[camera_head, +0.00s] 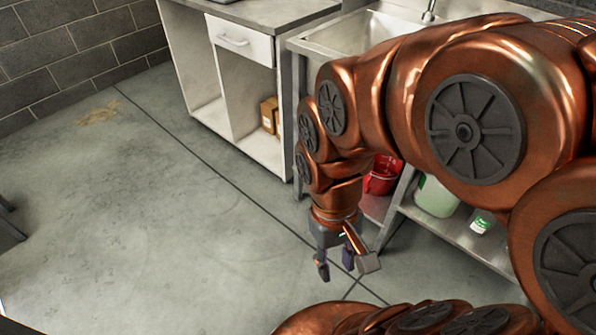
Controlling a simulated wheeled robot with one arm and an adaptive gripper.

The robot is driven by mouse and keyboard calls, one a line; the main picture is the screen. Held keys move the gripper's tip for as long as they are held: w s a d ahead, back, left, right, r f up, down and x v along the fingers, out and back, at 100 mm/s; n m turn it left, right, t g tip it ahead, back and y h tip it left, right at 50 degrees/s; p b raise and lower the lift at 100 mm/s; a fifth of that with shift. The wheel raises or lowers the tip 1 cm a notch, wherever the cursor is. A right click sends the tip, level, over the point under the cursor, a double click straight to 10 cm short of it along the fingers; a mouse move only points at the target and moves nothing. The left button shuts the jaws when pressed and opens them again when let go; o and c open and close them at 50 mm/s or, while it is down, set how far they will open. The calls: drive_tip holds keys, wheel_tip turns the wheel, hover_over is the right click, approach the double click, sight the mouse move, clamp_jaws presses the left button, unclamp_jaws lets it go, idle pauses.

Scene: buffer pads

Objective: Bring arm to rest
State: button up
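My copper-coloured arm (465,130) reaches in from the right and bends down in front of the sink unit. My gripper (335,265) hangs from its end, pointing down over the bare concrete floor. Its two dark fingers are apart with nothing between them, so it is open and empty. A small grey block on a bracket sticks out beside the fingers. The gripper's height above the floor is hard to tell.
A white cabinet (188,66) with a drawer and a cardboard box (270,115) stands behind the arm. A metal sink (352,35) is beside it, with a red bucket (383,178) and white container (436,197) underneath. The floor (120,210) at left is mostly clear.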

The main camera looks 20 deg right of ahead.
drive_tip(key=s+p+v, duration=0.2)
drive_tip(key=p+v, duration=0.8)
drive_tip(key=s+r+p+v, duration=0.1)
drive_tip(key=s+p+v, duration=0.1)
drive_tip(key=p+v, duration=0.8)
drive_tip(key=shift+s+r+t, duration=0.4)
drive_tip(key=shift+s+r, duration=0.2)
drive_tip(key=shift+s, duration=0.05)
drive_tip(key=shift+d, duration=0.15)
